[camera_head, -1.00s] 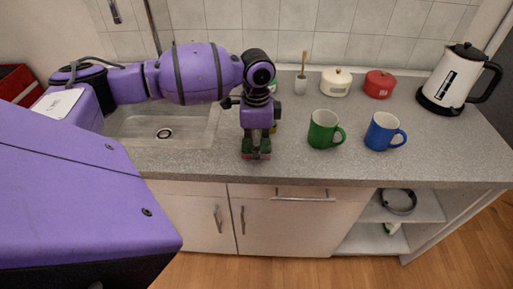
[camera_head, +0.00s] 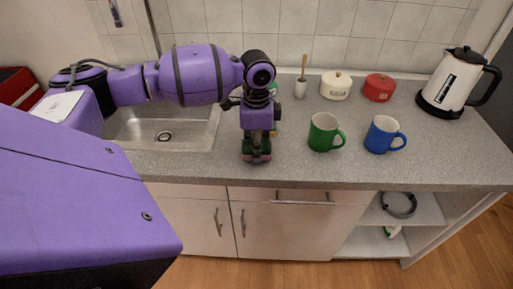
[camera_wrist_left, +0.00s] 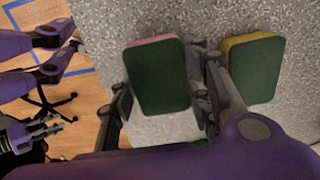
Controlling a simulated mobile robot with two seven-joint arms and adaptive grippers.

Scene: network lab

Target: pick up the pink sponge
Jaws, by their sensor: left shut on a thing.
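My left gripper (camera_head: 256,150) points down at the counter near its front edge, left of the mugs. It is shut on the pink sponge (camera_wrist_left: 158,76). In the left wrist view the sponge stands between the two fingers, showing its dark green scouring side and a thin pink edge. In the head view the fingers hide most of the sponge, and a little pink shows low between them. I cannot tell whether it touches the counter. A dark gripper, apparently my right one (camera_wrist_left: 42,132), shows small at the left edge of the wrist view.
A yellow-and-green sponge (camera_wrist_left: 252,68) lies beside the left gripper. A green mug (camera_head: 323,133) and blue mug (camera_head: 382,135) stand to the right. Behind are a brush holder (camera_head: 301,88), a cream pot (camera_head: 335,87), a red pot (camera_head: 378,89) and a kettle (camera_head: 452,82). The sink (camera_head: 160,133) is left.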

